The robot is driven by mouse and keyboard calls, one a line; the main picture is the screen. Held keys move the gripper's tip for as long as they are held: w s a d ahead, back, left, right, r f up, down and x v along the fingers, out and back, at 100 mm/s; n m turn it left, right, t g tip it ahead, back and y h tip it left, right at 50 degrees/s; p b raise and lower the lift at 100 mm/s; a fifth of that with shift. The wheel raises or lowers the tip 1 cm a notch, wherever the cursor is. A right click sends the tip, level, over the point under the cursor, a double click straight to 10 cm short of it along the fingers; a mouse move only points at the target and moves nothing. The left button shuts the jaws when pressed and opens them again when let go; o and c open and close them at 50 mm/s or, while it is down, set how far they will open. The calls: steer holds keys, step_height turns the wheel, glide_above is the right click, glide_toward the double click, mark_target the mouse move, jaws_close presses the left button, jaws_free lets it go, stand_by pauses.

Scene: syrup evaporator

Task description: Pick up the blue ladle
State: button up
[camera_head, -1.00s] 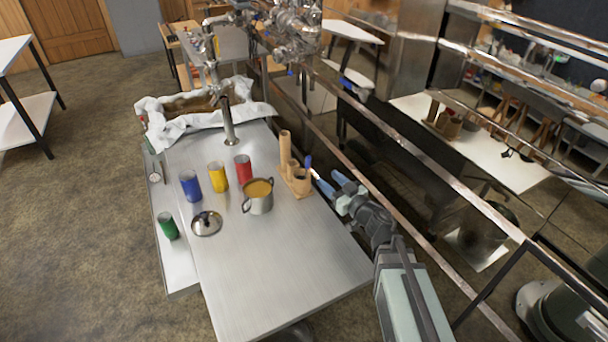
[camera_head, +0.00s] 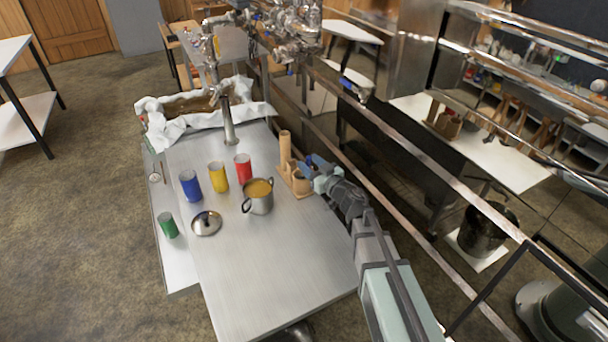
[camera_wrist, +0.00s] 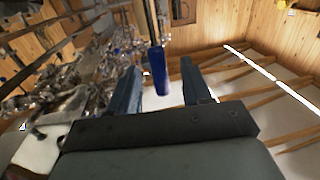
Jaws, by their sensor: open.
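The blue ladle shows in the wrist view as a blue handle (camera_wrist: 158,70) on a thin stem, between my two open fingers with gaps on both sides. My gripper (camera_head: 311,168) is open at the wooden holder (camera_head: 299,188) on the right edge of the metal table. In the head view my fingers overlap the handle, so the ladle is hard to tell apart from them there. The ladle's bowl is not visible in either view.
A metal pot (camera_head: 258,203) with amber contents stands left of the holder. Red (camera_head: 243,168), yellow (camera_head: 218,177), blue (camera_head: 190,186) and green (camera_head: 168,226) cups and a lid (camera_head: 206,223) are farther left. A metal rail (camera_head: 420,162) runs along the right. The table's front is clear.

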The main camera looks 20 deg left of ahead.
steer(key=x, duration=0.3)
steer(key=shift+w+a, duration=0.2)
steer(key=shift+a, duration=0.05)
steer(key=c, duration=0.8)
steer(key=shift+c, duration=0.3)
steer(key=shift+r, duration=0.1)
